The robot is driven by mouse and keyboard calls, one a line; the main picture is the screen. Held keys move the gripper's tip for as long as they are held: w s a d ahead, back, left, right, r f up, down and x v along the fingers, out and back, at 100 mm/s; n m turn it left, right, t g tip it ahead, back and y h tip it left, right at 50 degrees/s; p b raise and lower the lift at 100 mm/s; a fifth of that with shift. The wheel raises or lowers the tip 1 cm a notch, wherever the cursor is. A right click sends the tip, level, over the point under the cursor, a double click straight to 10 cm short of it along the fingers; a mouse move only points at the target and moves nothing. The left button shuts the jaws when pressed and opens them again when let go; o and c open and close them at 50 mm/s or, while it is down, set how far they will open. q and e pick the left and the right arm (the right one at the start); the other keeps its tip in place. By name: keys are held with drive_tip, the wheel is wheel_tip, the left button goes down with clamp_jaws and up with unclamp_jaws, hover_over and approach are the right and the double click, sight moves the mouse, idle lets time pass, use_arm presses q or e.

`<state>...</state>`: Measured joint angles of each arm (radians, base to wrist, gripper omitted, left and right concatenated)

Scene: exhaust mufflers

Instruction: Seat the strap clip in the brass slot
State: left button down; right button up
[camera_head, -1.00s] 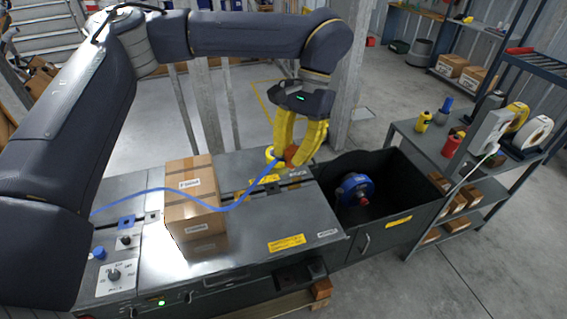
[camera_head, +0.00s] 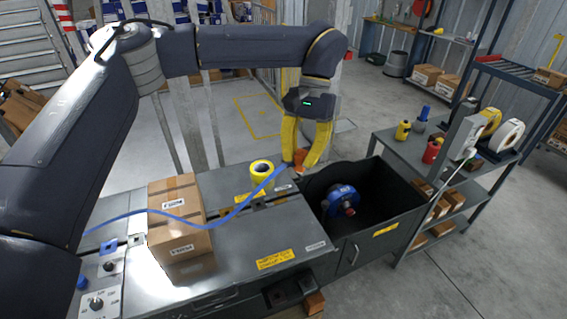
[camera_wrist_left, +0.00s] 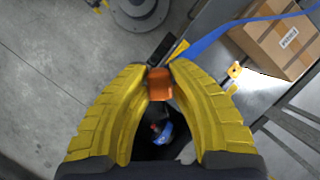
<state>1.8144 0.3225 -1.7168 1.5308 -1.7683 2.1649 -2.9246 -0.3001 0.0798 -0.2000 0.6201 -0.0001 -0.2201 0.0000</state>
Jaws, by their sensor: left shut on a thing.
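My left gripper (camera_head: 304,170) points down beside the bin's left rim, with its yellow fingers shut on an orange clip (camera_head: 299,156). The clip also shows between the fingertips in the left wrist view (camera_wrist_left: 160,84). A blue strap (camera_head: 230,216) runs from the left, across the front of the cardboard box, up to the fingers. My right gripper is not in view.
A cardboard box (camera_head: 180,222) stands on the grey bench top (camera_head: 232,243). A yellow tape roll (camera_head: 262,172) sits left of the gripper. The dark open bin (camera_head: 390,205) holds a blue round part (camera_head: 340,200). A shelf cart (camera_head: 400,150) stands right.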

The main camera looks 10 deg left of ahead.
use_arm(q)
drive_tip(key=w+d+n+h, duration=0.1)
drive_tip(key=w+d+n, duration=0.1)
drive_tip(key=w+d, duration=0.3)
drive_tip(key=shift+w+d+n, duration=0.3)
drive_tip(key=shift+w+d, duration=0.1)
drive_tip(key=shift+d, duration=0.15)
